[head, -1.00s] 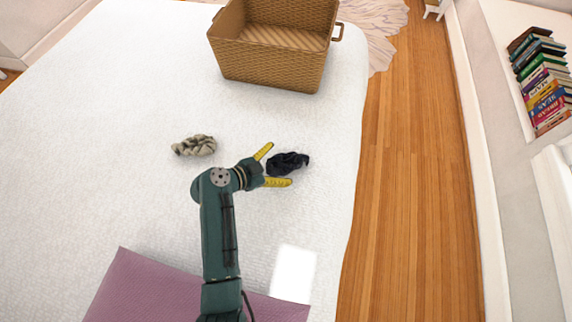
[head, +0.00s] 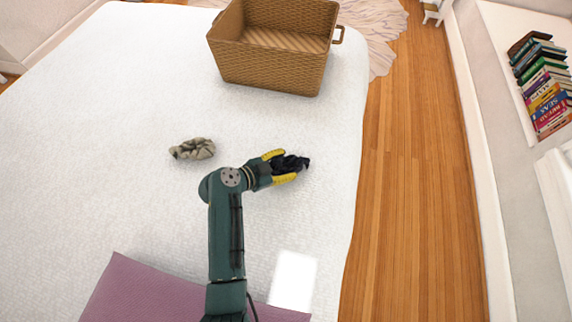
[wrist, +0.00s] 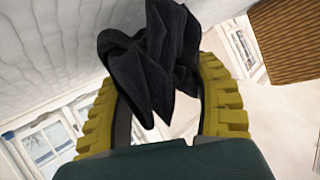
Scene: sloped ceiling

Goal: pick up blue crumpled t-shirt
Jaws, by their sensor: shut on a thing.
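A dark, nearly black-blue crumpled cloth (head: 291,164), which matches the t-shirt, is on the right part of the white bed. My gripper (head: 282,166) has its yellow fingers closed on the cloth from the left. In the wrist view the crumpled cloth (wrist: 152,60) is pinched between the two yellow fingers (wrist: 160,105) and sticks out beyond their tips. I cannot tell whether the cloth still touches the bed. The fingers hide part of it.
A grey-beige crumpled cloth (head: 193,149) lies to the left on the white bed (head: 100,130). A brown wicker basket (head: 265,72) stands at the far end. A purple cloth (head: 145,290) and a white rectangle (head: 293,280) are in front. Wooden floor (head: 410,200) lies to the right.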

